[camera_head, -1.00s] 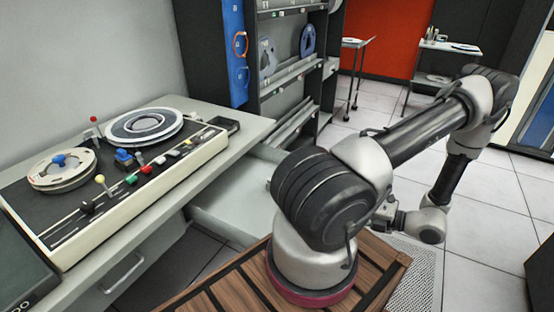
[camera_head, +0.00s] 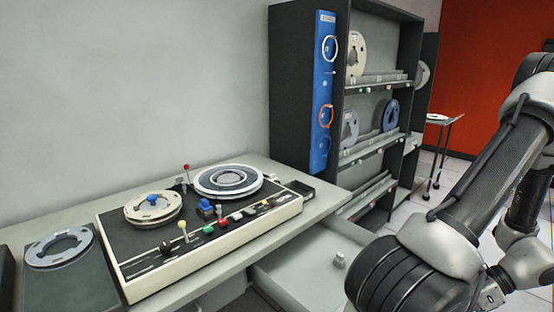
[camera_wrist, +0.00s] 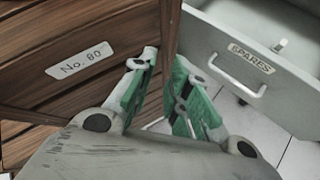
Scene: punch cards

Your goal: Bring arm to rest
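My arm (camera_head: 500,170) is bent at the right side of the head view, its lower part cut off by the frame's edge. My gripper (camera_wrist: 166,60) shows in the wrist view with its two green-padded fingers apart. Nothing is seen held between them. Beyond the fingers are a wooden panel labelled "No. 80" (camera_wrist: 80,62) on the left and a grey drawer labelled "SPARES" (camera_wrist: 225,62) on the right. I cannot tell how far the fingers are from these. The fingertips are not clearly visible in the head view.
A grey desk (camera_head: 245,238) carries a tape machine (camera_head: 140,250) with reels and coloured knobs. An open drawer (camera_head: 300,275) under it holds a small grey object (camera_head: 339,260). A dark shelf rack (camera_head: 400,40) with reels stands behind. A small table (camera_head: 443,120) stands farther back.

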